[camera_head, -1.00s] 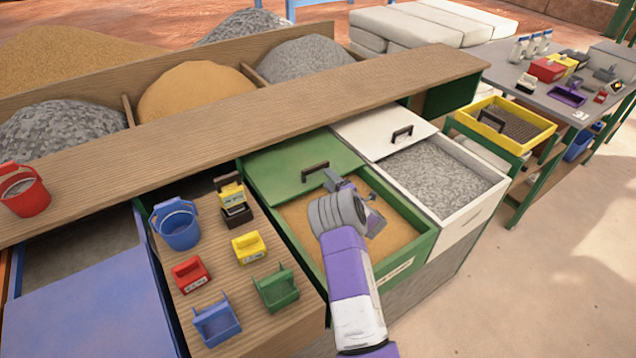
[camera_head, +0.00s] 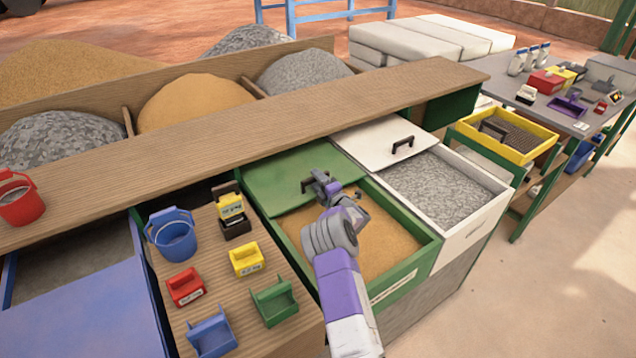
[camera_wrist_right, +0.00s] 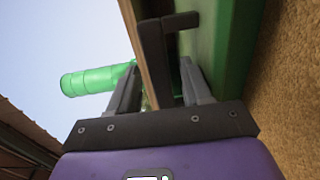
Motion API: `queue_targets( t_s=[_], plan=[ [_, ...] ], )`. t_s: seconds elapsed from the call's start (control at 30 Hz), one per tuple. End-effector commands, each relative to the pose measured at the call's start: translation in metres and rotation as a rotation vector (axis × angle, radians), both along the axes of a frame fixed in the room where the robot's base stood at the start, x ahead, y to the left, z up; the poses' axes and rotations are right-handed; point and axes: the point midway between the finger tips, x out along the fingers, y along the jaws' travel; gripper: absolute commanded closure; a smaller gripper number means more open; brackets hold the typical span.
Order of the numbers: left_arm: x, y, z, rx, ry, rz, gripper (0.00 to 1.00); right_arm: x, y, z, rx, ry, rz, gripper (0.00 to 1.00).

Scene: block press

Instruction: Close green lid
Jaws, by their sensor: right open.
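The green lid (camera_head: 285,175) lies over the back part of the green bin (camera_head: 408,268), and sand (camera_head: 385,238) shows in the open front part. A dark handle (camera_head: 308,184) stands on the lid. My right gripper (camera_head: 326,188) is over the bin close to the handle, and partly hides it. In the right wrist view the open fingers of the gripper (camera_wrist_right: 158,72) are on either side of the dark handle (camera_wrist_right: 152,55); I cannot tell whether they touch it. The green lid (camera_wrist_right: 215,45) shows beside them. My left gripper is not in view.
A white bin (camera_head: 480,228) with gravel and a white lid (camera_head: 380,140) adjoins on the right. A wooden shelf (camera_head: 230,125) runs behind. At left, a blue bucket (camera_head: 174,240) and several small coloured scoops stand on a wooden top.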

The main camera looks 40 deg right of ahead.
Motion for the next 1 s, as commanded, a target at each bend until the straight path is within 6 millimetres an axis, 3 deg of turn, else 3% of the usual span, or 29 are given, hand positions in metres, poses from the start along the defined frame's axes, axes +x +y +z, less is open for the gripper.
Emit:
queue_targets(
  t_s=[0.17, 0.47, 1.0],
  plan=[
    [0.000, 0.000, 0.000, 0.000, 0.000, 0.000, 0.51, 0.000, 0.000, 0.000, 0.000, 0.000, -0.001, 0.53],
    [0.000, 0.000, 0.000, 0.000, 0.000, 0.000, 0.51, 0.000, 0.000, 0.000, 0.000, 0.000, 0.000, 0.99],
    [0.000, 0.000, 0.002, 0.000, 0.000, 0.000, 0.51, -0.008, 0.010, 0.000, 0.002, 0.002, 0.011, 1.00]
  ],
)
